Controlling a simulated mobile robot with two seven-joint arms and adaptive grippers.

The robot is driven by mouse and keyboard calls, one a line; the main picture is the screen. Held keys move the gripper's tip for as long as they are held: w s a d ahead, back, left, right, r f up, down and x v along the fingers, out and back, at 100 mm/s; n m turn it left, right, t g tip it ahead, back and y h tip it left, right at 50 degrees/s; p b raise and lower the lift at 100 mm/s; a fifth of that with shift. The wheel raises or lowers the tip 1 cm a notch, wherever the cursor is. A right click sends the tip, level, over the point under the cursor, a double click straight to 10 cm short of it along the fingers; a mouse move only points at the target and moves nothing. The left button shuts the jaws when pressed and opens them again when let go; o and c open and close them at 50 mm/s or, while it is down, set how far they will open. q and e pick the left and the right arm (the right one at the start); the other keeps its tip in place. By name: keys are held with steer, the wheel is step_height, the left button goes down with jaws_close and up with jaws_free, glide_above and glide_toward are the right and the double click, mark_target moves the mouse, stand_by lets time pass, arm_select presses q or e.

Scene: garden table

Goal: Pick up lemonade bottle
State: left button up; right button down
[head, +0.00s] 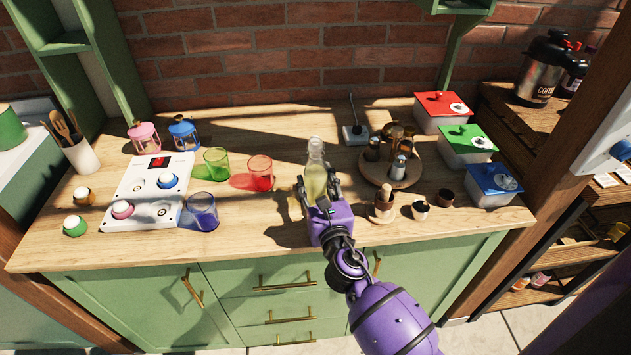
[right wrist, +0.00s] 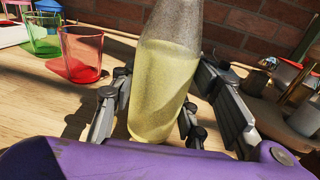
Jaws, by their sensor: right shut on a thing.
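The lemonade bottle (head: 316,172) is clear glass with pale yellow liquid and stands upright near the middle of the wooden counter (head: 250,243). My right gripper (head: 318,196), on a purple arm, is around its lower part from the front. In the right wrist view the bottle (right wrist: 160,85) fills the middle, with the dark fingers of my right gripper (right wrist: 160,108) shut on it from both sides. I cannot tell whether the bottle's base touches the counter. My left gripper is not in view.
Red (head: 260,172), green (head: 216,163) and blue (head: 202,210) glasses stand to the left, by a white button panel (head: 152,190). A round tray (head: 403,178) with bottles is close on the right. Lidded boxes (head: 441,112) stand beyond. The front counter strip is mostly clear.

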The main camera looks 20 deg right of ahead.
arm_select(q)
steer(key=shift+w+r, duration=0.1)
arm_select(e)
steer(key=shift+r, duration=0.15)
steer(key=shift+r+p, duration=0.4)
steer(key=shift+r, duration=0.45)
steer(key=shift+r+p, duration=0.3)
steer(key=shift+r, duration=0.45)
steer(key=s+r, duration=0.1)
steer(key=r, duration=0.1)
steer(key=s+a+r+p, duration=0.1)
steer(key=s+r, duration=0.1)
steer(key=s+r+p, duration=0.1)
steer(key=r, duration=0.1)
steer(key=shift+s+a+r, duration=0.1)
steer(key=shift+s+a, duration=0.3)
glide_toward(312, 155)
steer(key=shift+s+a+r, duration=0.95)
steer(key=shift+a+r, duration=0.1)
steer(key=shift+r, duration=0.5)
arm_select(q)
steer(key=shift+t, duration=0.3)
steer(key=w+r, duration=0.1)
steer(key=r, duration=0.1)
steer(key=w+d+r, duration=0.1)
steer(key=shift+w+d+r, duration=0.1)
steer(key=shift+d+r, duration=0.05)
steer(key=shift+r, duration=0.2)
arm_select(e)
steer(key=shift+s, duration=0.15)
